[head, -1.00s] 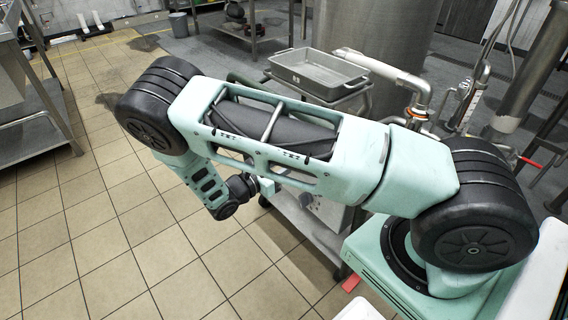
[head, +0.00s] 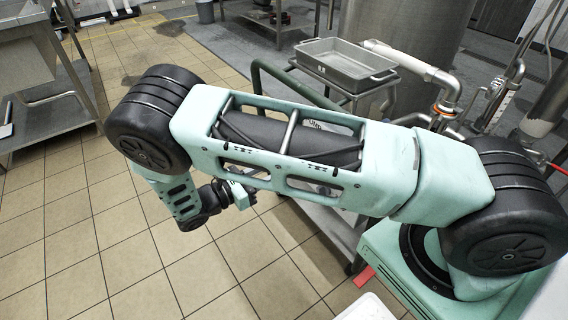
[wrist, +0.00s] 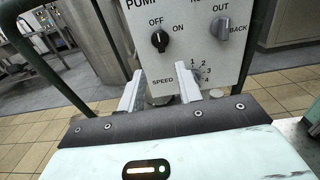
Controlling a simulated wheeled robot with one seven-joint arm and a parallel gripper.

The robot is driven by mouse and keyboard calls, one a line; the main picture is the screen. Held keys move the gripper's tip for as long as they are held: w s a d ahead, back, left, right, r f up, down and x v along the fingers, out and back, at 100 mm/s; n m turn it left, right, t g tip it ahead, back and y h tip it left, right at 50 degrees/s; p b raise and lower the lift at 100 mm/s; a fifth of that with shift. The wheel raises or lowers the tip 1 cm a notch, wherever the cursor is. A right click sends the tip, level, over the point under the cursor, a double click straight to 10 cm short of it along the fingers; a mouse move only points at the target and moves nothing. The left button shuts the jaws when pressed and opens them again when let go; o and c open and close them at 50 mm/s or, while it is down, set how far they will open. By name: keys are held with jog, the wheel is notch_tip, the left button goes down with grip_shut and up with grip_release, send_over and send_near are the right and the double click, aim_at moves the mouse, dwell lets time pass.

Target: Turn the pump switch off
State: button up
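In the wrist view the pump switch (wrist: 160,40) is a black rotary knob with a pale mark, on a white control panel (wrist: 188,50). "OFF" is printed above it and slightly left, and "ON" to its right. I cannot tell for sure which word the mark points at. My gripper (wrist: 160,68) is open and empty, its two pale fingers apart. The fingertips appear just below the knob, not around it. In the head view my arm hides the panel and switch; part of my gripper (head: 240,194) shows below the arm.
A grey knob (wrist: 220,27) marked "OUT" and "BACK" is right of the switch. A speed dial scale (wrist: 200,72) lies below, partly hidden by a finger. A metal tray (head: 345,64) sits on the cart, beside a large steel vessel (head: 405,30). Tiled floor (head: 90,210) at left is open.

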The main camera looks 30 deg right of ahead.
jog(key=shift+a, duration=2.2)
jog(key=shift+s, duration=0.1)
jog(key=s+a+r+m+y, duration=0.3)
jog(key=s+r+m+y, duration=0.3)
jog(key=s+r+y, duration=0.5)
jog(key=s+a+r+m+y, duration=0.45)
jog(key=s+r+y, duration=0.45)
jog(key=s, duration=0.4)
notch_tip(320, 180, up, 18)
jog(key=h+p, duration=0.1)
jog(key=p, duration=1.6)
jog(key=shift+w+d+r+g+p, duration=0.2)
jog(key=shift+w+d+g+p, duration=0.1)
jog(key=shift+d+p, duration=0.05)
jog(key=shift+m, duration=0.25)
